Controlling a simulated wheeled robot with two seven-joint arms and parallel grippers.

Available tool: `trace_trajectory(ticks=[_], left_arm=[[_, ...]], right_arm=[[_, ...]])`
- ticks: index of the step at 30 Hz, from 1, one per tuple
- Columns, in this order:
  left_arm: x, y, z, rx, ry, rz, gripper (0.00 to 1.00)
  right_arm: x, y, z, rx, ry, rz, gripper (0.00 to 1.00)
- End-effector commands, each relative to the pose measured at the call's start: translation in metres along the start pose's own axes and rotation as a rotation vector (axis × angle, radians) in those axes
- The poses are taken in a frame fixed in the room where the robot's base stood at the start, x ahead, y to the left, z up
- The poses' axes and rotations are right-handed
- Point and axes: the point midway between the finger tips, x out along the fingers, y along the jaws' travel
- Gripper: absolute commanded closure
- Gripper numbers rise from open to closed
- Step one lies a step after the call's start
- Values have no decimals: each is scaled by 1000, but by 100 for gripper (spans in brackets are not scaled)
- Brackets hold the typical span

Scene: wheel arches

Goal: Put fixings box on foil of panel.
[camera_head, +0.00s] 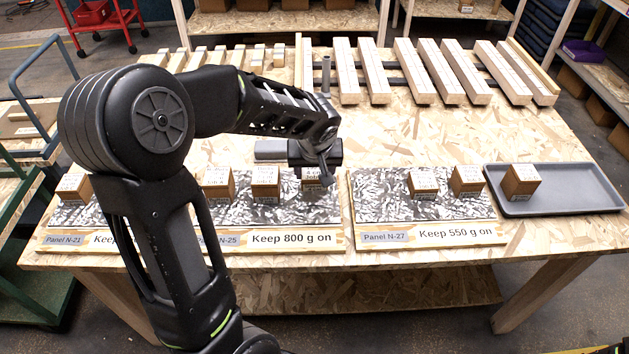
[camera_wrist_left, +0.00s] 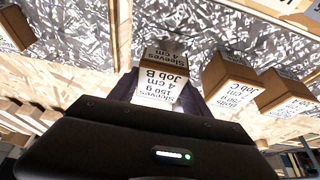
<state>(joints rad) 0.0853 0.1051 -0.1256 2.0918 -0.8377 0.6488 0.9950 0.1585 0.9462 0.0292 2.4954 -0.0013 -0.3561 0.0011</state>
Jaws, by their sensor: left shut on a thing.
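My left gripper (camera_head: 316,174) is shut on a small brown fixings box (camera_head: 311,185) with a white label, at the right end of the foil of Panel N-25 (camera_head: 290,211). In the left wrist view this box (camera_wrist_left: 163,88) reads "150 g Sleeves 4 cm Job B" and sits between the dark fingers. I cannot tell whether its base touches the foil. Two other boxes, (camera_head: 265,184) and (camera_head: 217,184), stand on the same foil to its left. The panel's strip reads "Keep 800 g on". My right gripper is not in view.
Panel N-27 (camera_head: 400,207), marked "Keep 550 g on", holds two boxes (camera_head: 423,185) (camera_head: 467,181). A grey tray (camera_head: 570,190) at right holds one box (camera_head: 521,182). Panel N-21 (camera_head: 75,215) is partly behind my arm. Wooden beams (camera_head: 430,70) lie at the back.

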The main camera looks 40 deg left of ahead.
Motion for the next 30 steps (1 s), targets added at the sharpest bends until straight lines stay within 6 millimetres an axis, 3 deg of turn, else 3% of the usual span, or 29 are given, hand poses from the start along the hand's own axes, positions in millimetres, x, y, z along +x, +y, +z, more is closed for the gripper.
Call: trace_trajectory(ticks=[10,23,24,30], left_arm=[[33,0,14,0,-2,0,90],[38,0,16,0,0,1,90],[37,0,16,-1,0,1,42],[37,0,15,0,-1,1,25]], right_arm=[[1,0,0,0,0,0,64],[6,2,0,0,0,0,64],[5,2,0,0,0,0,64],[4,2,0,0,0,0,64]])
